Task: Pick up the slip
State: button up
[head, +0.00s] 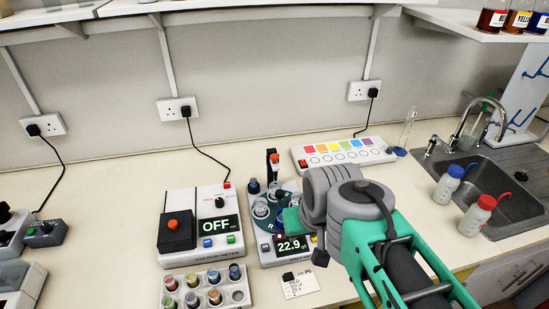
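A small white slip (301,284) with dark print lies on the pale bench, just in front of the meter that reads 22.9. A small black piece sits at its upper left corner; I cannot tell whether it is print, an object or a fingertip. My arm reaches in from the lower right, its grey wrist above and right of the slip. Only a dark part of my gripper (319,257) shows below the wrist, close to the slip's upper right. The fingers are mostly hidden, and I cannot see whether they touch the slip.
The 22.9 meter (268,256) with its round vial holder stands behind the slip. A colour meter (171,257) reading OFF and a rack of coloured vials (206,300) stand left. A colour strip panel (326,157) is behind; two bottles (476,217) and a sink are right.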

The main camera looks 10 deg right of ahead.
aim_at(304, 283)
jog(key=z, duration=0.05)
jog(key=k, duration=0.5)
jog(key=u, duration=1.85)
jog(key=k, duration=0.7)
jog(key=u, duration=0.9)
